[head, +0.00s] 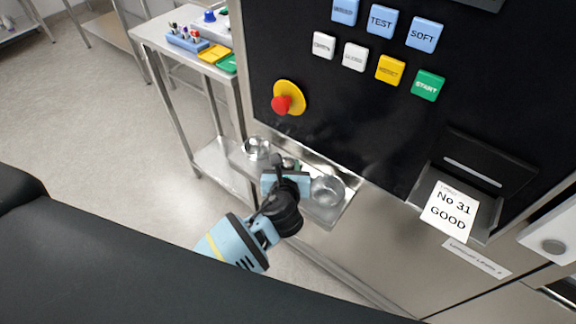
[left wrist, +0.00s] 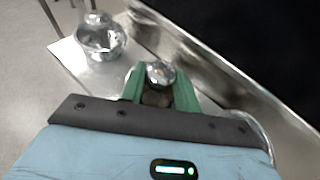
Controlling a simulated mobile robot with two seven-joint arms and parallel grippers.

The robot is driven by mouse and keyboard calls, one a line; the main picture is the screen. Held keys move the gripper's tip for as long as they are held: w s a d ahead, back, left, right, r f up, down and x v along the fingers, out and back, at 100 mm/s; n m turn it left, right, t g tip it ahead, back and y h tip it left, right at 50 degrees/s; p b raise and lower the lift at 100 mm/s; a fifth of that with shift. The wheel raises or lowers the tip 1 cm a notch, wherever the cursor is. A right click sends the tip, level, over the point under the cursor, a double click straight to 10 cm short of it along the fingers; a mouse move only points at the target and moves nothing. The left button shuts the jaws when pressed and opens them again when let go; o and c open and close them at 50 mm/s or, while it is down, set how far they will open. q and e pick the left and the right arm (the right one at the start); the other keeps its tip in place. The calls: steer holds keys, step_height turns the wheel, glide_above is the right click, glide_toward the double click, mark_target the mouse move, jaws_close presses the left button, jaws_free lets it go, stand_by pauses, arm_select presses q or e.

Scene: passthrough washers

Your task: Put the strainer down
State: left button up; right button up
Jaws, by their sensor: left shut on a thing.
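My left gripper (head: 287,165) is over a narrow steel shelf (head: 332,216) on the front of the machine, pointing away from me. In the left wrist view its green fingers (left wrist: 160,90) are shut on a small shiny metal piece, which I take to be the strainer (left wrist: 159,73). Most of it is hidden by the fingers and the gripper body. I cannot tell whether it touches the shelf. My right gripper is not in view.
A metal cup (head: 257,149) stands on the shelf left of the gripper, and a metal bowl (head: 327,190) stands close on its right. The black machine panel (head: 350,110) with a red stop button (head: 282,105) rises behind. A steel side table (head: 180,40) stands at the left.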

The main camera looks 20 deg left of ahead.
arm_select(q)
steer(key=shift+f, duration=0.1)
steer(key=o, duration=1)
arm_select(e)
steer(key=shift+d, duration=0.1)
arm_select(q)
steer(key=shift+s+d+r, duration=0.1)
steer(key=shift+s+r, duration=0.15)
steer(key=shift+s, duration=0.05)
steer(key=p+v, duration=0.1)
steer(key=v, duration=1)
steer(key=shift+s+p, duration=0.2)
steer(key=shift+p, duration=0.1)
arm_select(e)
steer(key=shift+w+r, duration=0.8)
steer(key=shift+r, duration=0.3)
